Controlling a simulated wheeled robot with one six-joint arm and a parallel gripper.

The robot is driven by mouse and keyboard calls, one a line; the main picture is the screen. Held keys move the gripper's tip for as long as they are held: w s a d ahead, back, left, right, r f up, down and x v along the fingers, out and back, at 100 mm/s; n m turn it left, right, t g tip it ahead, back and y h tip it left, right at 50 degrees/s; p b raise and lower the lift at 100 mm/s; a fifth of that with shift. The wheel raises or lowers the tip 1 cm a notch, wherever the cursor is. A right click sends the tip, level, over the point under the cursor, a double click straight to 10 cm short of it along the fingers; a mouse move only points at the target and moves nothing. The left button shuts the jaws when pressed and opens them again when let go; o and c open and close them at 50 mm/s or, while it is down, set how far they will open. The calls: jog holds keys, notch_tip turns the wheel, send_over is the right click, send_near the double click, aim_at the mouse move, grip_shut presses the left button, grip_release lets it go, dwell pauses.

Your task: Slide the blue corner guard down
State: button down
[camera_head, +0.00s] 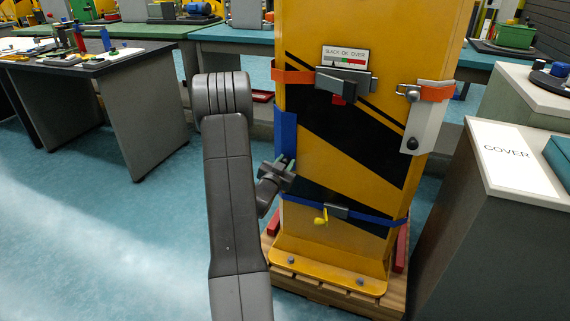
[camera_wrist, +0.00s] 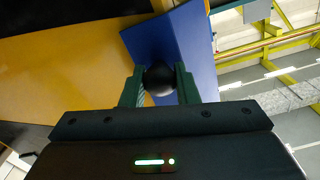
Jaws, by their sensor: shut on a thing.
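The blue corner guard (camera_head: 285,131) sits on the left edge of the yellow and black striped post (camera_head: 325,150), between the orange strap above and the blue strap below. In the wrist view the guard (camera_wrist: 195,50) is a blue angled piece along the yellow face. My gripper (camera_head: 285,166) is at the guard's lower part in the head view. In the wrist view its green fingers (camera_wrist: 159,85) are shut on a round black knob (camera_wrist: 159,78) in front of the guard. The knob's link to the guard is partly hidden.
An orange strap (camera_head: 292,77) with a grey buckle crosses the post above. The post stands on a wooden pallet (camera_head: 283,283). A grey cabinet marked COVER (camera_head: 507,151) stands at right.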

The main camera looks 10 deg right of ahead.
jog(key=shift+f, duration=0.5)
jog(key=c, duration=1.1)
grip_release()
jog(key=shift+s+a+r, duration=0.1)
jog(key=shift+s+a, duration=0.2)
jog(key=v, duration=1.3)
jog(key=shift+p, duration=0.4)
